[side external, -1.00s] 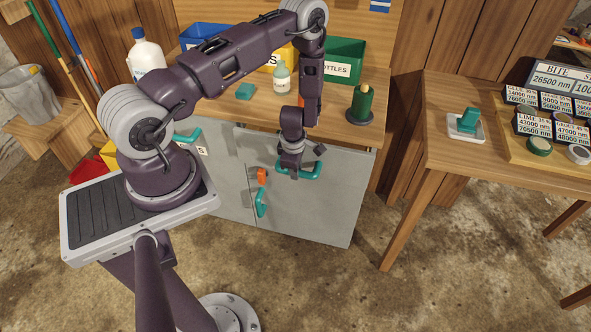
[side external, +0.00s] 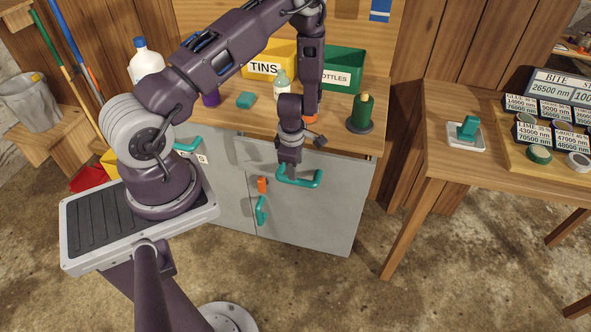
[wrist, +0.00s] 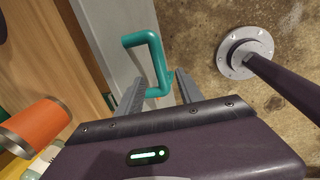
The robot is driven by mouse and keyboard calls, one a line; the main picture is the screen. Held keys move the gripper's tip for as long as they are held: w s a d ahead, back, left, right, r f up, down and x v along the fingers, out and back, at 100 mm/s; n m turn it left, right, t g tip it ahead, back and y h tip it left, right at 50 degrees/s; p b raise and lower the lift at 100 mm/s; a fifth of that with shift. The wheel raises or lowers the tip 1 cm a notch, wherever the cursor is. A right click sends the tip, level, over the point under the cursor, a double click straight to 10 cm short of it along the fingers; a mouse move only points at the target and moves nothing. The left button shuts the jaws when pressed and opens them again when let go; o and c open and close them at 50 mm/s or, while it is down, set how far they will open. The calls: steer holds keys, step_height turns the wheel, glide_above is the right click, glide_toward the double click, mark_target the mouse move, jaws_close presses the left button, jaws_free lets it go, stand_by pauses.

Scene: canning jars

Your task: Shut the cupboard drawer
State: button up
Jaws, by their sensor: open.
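The cupboard's grey drawer front (side external: 340,167) stands slightly proud beneath the worktop, with a gap along its top edge. Its teal handle (side external: 310,183) sticks out toward the camera. My gripper (side external: 291,174) is at the left part of that handle, pointing down. In the wrist view the jaws (wrist: 158,92) are open, with one end of the teal handle (wrist: 152,55) between or just beyond the fingertips. I cannot tell whether they touch it. The drawer front (wrist: 118,30) also shows there, beside the left finger.
A side table (side external: 450,165) is at right.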

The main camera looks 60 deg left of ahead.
mark_target(338, 167)
steer(key=shift+c, duration=1.1)
steer(key=w+d+r+n, duration=0.1)
steer(key=n, duration=0.2)
steer(key=w+r+n, duration=0.1)
steer(key=n, duration=0.2)
steer(key=w+d+r+n, duration=0.1)
steer(key=w+n, duration=0.1)
steer(key=shift+d+r+n+t+y, duration=0.1)
steer(key=shift+d+n+t+y, duration=0.2)
steer(key=shift+d+n+y, duration=0.1)
jaws_close()
steer(key=w+d+r+n, duration=0.3)
steer(key=d+n, duration=0.2)
steer(key=n, duration=0.3)
steer(key=shift+n, duration=0.7)
steer(key=w+a+f, duration=0.1)
steer(key=f, duration=0.2)
steer(key=w+a+f, duration=0.1)
steer(key=w+f, duration=0.1)
steer(key=f, duration=0.1)
steer(key=w+a+f, duration=0.1)
steer(key=f, duration=0.2)
steer(key=shift+w+f, duration=0.2)
steer(key=shift+w, duration=0.15)
steer(key=shift+w+a, duration=0.2)
